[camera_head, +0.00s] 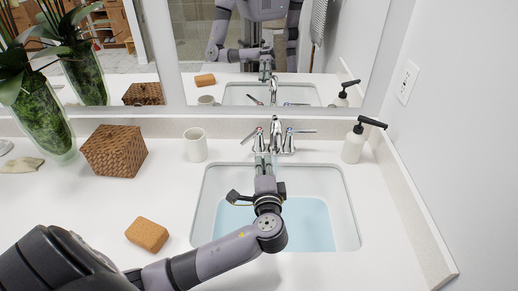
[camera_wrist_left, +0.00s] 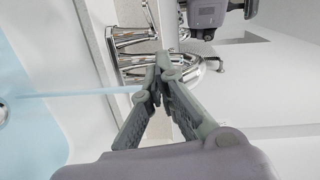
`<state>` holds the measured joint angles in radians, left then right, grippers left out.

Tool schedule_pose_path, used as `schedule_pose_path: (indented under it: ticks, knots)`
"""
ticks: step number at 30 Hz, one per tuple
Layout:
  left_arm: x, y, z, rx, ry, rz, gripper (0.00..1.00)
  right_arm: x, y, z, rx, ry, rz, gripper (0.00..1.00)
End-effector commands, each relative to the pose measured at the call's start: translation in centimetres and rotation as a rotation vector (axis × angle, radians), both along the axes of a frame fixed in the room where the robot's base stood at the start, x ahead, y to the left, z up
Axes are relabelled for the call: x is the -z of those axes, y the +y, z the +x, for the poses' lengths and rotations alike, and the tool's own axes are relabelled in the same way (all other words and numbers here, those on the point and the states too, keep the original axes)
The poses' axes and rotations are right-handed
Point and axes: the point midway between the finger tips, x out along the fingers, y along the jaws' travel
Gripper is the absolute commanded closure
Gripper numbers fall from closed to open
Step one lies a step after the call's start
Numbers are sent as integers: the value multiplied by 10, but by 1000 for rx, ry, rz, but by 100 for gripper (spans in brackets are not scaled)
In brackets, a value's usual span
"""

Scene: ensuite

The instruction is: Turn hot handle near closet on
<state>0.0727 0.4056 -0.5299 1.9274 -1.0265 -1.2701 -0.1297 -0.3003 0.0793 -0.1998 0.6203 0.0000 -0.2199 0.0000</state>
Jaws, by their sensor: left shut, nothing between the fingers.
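A chrome faucet (camera_head: 275,132) stands behind the sink, with a lever handle on each side of its spout. The left handle (camera_head: 248,136) angles toward the front left. The right handle (camera_head: 303,131) points out to the right. My left gripper (camera_head: 265,160) is shut and empty, reaching over the basin with its tips close in front of the faucet. In the left wrist view the shut fingertips (camera_wrist_left: 160,65) overlap the chrome faucet parts (camera_wrist_left: 130,40); I cannot tell whether they touch. A pale blue stream (camera_wrist_left: 80,93) shows there. My right gripper is out of view.
The white sink (camera_head: 348,210) holds blue water (camera_head: 310,225). A cup (camera_head: 195,145), a woven box (camera_head: 114,151), a brown sponge (camera_head: 147,234) and a plant vase (camera_head: 42,118) stand left. A soap dispenser (camera_head: 354,145) stands right, near the wall. A mirror is behind.

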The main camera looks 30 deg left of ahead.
Motion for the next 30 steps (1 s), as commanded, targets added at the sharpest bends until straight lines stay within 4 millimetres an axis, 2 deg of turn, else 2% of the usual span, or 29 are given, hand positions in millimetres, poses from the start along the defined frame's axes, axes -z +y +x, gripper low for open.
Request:
schedule_pose_path:
  ticks: [2,5,18,24,30]
  knots:
    - [8,6,-7,-33,13,-26,100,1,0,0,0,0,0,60]
    - [10,12,-5,-45,17,-31,100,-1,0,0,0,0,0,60]
    - [15,57,53,-45,15,-27,100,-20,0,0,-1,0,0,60]
    - [19,67,67,-43,15,-27,100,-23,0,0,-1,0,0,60]
    - [20,69,69,-42,15,-29,100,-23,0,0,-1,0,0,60]
